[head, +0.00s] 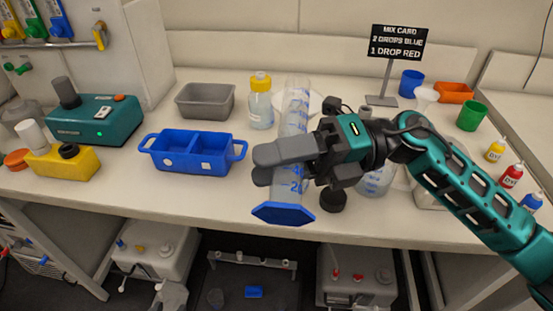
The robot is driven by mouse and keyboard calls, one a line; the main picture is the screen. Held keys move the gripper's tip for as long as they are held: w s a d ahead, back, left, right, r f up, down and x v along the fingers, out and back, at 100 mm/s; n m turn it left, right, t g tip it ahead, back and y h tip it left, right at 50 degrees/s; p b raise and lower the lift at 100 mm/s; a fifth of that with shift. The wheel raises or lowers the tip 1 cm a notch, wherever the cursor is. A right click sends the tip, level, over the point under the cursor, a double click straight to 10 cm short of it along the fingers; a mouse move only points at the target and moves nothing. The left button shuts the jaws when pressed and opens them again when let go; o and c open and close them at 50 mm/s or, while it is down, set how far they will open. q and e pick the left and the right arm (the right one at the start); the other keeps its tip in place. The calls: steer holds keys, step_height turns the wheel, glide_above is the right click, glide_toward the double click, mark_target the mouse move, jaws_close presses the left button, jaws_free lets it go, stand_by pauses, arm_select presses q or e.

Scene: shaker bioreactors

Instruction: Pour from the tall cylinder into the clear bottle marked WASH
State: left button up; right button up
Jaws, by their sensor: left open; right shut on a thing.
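A tall clear cylinder (294,118) with blue markings and a blue hexagonal base stands out in the middle of the head view. My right gripper (268,164) is shut on its lower half. The cylinder leans slightly, its base over the front part of the bench; its contents are hard to make out. A clear bottle (376,183) with blue markings stands behind my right wrist, partly hidden. Another clear bottle (261,108) with a yellow cap stands left of the cylinder. I cannot read WASH on either bottle. My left gripper is not in view.
A blue two-part tray (245,150) and a grey bin (205,114) stand to the left. A dark round cap (333,200) lies near the front edge. A mix card sign (397,42), cups and dropper bottles (511,176) are to the right.

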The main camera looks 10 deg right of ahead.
steer(key=shift+r+m, duration=0.5)
steer(key=shift+r, duration=0.15)
steer(key=shift+r+m+y, duration=0.5)
steer(key=shift+r+m, duration=0.05)
steer(key=shift+m, duration=0.05)
steer(key=shift+r, duration=0.1)
stand_by(0.7)
steer(key=shift+w+r+m, duration=0.1)
steer(key=shift+r+m, duration=0.2)
steer(key=shift+r+m+t+y, duration=0.3)
steer(key=shift+r+m, duration=0.1)
steer(key=shift+m, duration=0.1)
steer(key=shift+w+r+m, duration=0.15)
steer(key=shift+r+m, duration=0.15)
steer(key=shift+r, duration=0.05)
steer(key=shift+w+d+r+m+y, duration=0.1)
steer(key=shift+w+r+m+y, duration=0.05)
steer(key=shift+r+m+y, duration=0.35)
steer(key=shift+r, duration=0.25)
